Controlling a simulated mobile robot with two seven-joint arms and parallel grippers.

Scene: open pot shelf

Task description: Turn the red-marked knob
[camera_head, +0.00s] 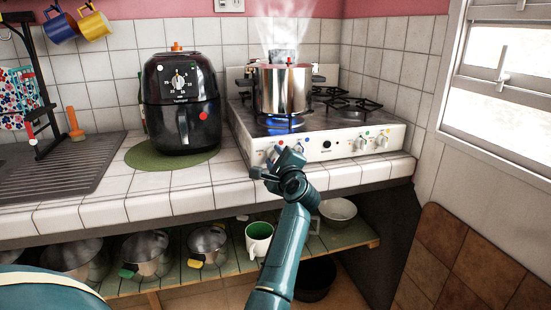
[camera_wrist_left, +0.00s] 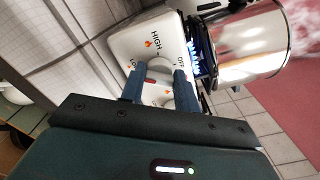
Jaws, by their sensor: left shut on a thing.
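The white stove (camera_head: 330,143) has a row of knobs along its front panel. My left gripper (camera_head: 276,163) is at the left end of this panel. In the left wrist view its two fingers (camera_wrist_left: 159,74) are shut around a pale round knob (camera_wrist_left: 159,66), one finger on each side. Red marking shows beside this knob, and the words HIGH and OFF are printed around it. The fingers hide part of the knob and its dial. My right gripper is not in view.
A steaming metal pot (camera_head: 284,92) stands over a lit blue flame (camera_head: 281,124). A black air fryer (camera_head: 181,105) stands on a green mat (camera_head: 140,157) to the left. Several pots and a mug (camera_head: 258,240) sit on the shelf below the counter.

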